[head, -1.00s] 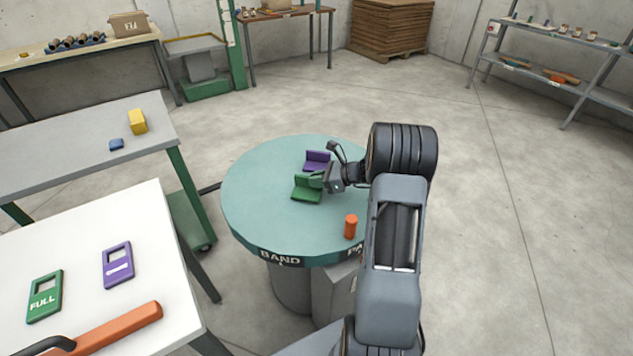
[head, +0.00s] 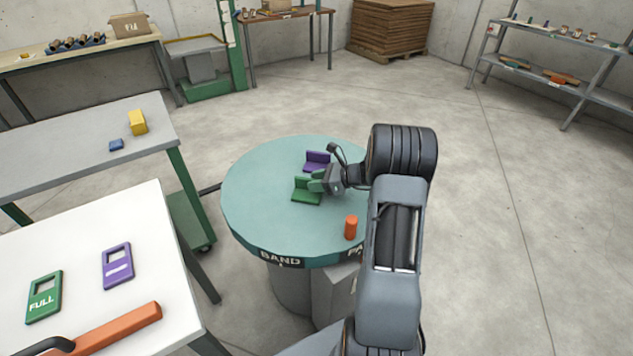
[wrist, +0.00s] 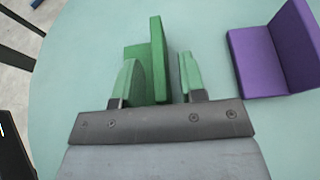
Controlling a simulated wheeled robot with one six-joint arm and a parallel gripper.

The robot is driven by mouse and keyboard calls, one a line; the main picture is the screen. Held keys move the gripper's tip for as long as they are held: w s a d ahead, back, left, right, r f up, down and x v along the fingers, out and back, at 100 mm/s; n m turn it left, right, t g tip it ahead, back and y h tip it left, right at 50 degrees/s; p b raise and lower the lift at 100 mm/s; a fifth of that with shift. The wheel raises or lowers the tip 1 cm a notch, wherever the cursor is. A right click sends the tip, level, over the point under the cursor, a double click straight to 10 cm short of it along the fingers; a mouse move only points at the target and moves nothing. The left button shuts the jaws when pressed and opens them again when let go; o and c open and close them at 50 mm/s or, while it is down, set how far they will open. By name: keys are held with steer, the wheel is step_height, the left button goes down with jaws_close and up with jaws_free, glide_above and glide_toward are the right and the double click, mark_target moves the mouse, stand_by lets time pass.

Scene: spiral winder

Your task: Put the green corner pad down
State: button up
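The green corner pad (head: 306,192) is an L-shaped piece resting on the round teal table (head: 265,215), with one plate flat and one upright. In the wrist view the pad's upright plate (wrist: 158,50) stands between the two light-green fingers of my gripper (wrist: 159,70). Clear gaps show between the plate and the fingers, so my gripper is open around it. In the head view my gripper (head: 317,183) is low over the table at the pad's right side and hides part of it.
A purple corner pad (head: 317,158) stands just behind the green one; it also shows at the right of the wrist view (wrist: 272,55). An orange cylinder (head: 351,227) stands near the table's front edge. The table's left half is clear.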

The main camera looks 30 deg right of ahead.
steer(key=p+v, duration=0.1)
steer(key=v, duration=1)
steer(key=shift+s+d+r, duration=0.1)
steer(key=shift+d+r, duration=0.1)
steer(key=s+a+r+n+g+h, duration=0.2)
steer(key=s+a+n+g, duration=0.1)
steer(key=a+n, duration=0.35)
steer(key=s+a+r+n+g+h, duration=0.1)
steer(key=s+a+r+n+g, duration=0.15)
steer(key=a+n+g, duration=0.4)
steer(key=s+a+r+n+t+h, duration=0.2)
steer(key=s+a+n+t+h, duration=0.2)
steer(key=s+a+n+h, duration=0.3)
steer(key=s+a+n, duration=0.1)
steer(key=s+n, duration=0.3)
steer(key=n, duration=0.1)
steer(key=shift+s+n, duration=0.2)
steer(key=shift+n, duration=0.2)
steer(key=shift+r, duration=0.25)
step_height(320, 180, up, 16)
steer(key=p, duration=1.5)
steer(key=shift+s+a+f, duration=0.15)
steer(key=shift+s+a, duration=0.05)
steer(key=shift+a, duration=0.15)
